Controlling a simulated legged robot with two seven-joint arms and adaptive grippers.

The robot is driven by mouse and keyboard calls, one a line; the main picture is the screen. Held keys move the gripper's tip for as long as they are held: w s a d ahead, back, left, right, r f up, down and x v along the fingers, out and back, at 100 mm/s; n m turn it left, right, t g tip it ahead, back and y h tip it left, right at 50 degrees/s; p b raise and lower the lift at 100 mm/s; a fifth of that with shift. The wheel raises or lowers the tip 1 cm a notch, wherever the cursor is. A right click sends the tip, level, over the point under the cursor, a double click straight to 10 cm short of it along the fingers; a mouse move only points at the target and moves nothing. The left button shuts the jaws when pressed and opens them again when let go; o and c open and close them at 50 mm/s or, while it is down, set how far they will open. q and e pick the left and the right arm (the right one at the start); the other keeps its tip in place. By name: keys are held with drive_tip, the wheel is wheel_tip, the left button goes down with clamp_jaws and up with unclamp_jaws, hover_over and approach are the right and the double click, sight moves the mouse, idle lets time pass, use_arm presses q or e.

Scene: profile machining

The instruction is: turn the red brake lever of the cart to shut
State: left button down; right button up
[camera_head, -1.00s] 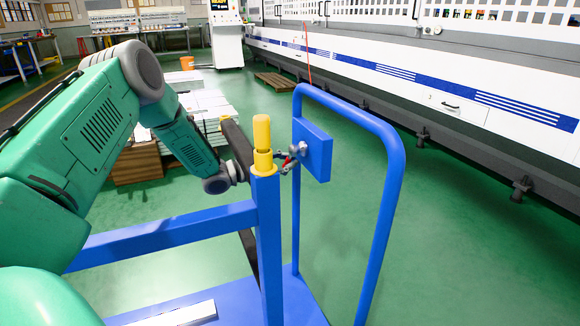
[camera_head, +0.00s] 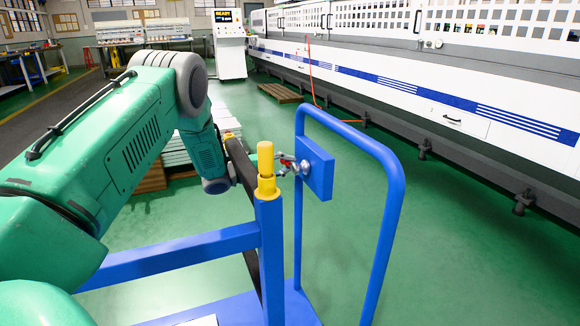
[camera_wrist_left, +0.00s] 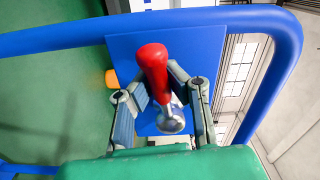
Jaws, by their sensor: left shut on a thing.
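The red brake lever (camera_wrist_left: 153,62) stands up from a round silver pivot (camera_wrist_left: 171,122) on a blue plate (camera_head: 319,172) of the cart frame. In the left wrist view it is large and leans slightly left. My left gripper (camera_wrist_left: 160,88) has one finger on each side of it and is shut on it. In the head view my left gripper (camera_head: 285,164) is small, beside the pivot and partly behind the yellow post cap (camera_head: 266,168). Only a speck of red shows there. My right gripper is in neither view.
The cart's blue tube handle (camera_head: 388,180) arches around the plate. A blue post and rail (camera_head: 180,255) stand close to my left forearm. Stacked white sheets (camera_head: 172,150) lie behind it. A long white machine (camera_head: 440,105) runs along the right; green floor lies between.

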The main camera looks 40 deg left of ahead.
use_arm(q)
drive_tip(key=shift+s+a+m, duration=0.15)
drive_tip(key=shift+m, duration=0.55)
drive_tip(key=c, duration=1.5)
unclamp_jaws()
drive_tip(key=shift+c, duration=0.2)
drive_tip(key=shift+a+r, duration=0.1)
drive_tip(key=shift+r, duration=0.1)
drive_tip(key=v, duration=1.2)
